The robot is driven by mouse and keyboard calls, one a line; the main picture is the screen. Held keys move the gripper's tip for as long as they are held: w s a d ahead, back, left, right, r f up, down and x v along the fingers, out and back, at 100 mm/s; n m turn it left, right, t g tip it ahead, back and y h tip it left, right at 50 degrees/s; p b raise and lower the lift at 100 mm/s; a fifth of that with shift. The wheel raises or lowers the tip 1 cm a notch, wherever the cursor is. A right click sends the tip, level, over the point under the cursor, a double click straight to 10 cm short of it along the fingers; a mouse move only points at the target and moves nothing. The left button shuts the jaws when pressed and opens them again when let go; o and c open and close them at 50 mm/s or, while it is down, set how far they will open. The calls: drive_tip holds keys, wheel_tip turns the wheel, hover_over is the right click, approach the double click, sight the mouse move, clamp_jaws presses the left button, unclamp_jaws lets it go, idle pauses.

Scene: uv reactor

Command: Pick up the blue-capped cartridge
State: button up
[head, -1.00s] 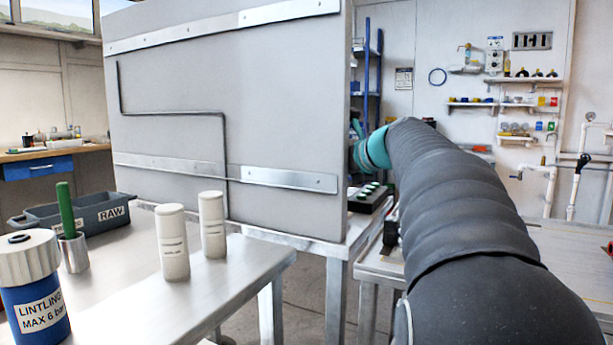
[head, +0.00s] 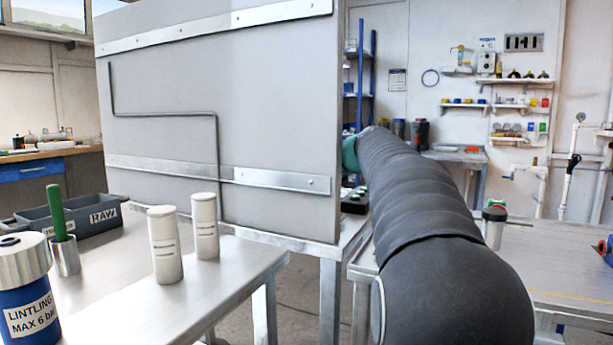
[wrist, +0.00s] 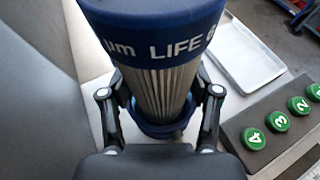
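The blue-capped cartridge (wrist: 152,22) fills the top middle of the wrist view. Its wide blue cap carries white lettering, partly cut off, that reads "LIFE". Below the cap show a pale pleated body and a blue lower ring. My gripper (wrist: 160,90) has one finger on each side of the pleated body. The fingertips are hidden by the cap and body, so I cannot tell whether they touch it. In the head view my gripper and the cartridge are hidden behind my arm and the grey panel.
Numbered green buttons (wrist: 278,121) on a dark box lie right of the cartridge, with a pale tray (wrist: 240,58) beyond. In the head view a grey panel (head: 215,110) stands left of my arm. Two white cylinders (head: 164,245) and a blue housing (head: 30,310) stand on the left bench.

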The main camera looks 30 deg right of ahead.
drive_tip(key=c, duration=0.3)
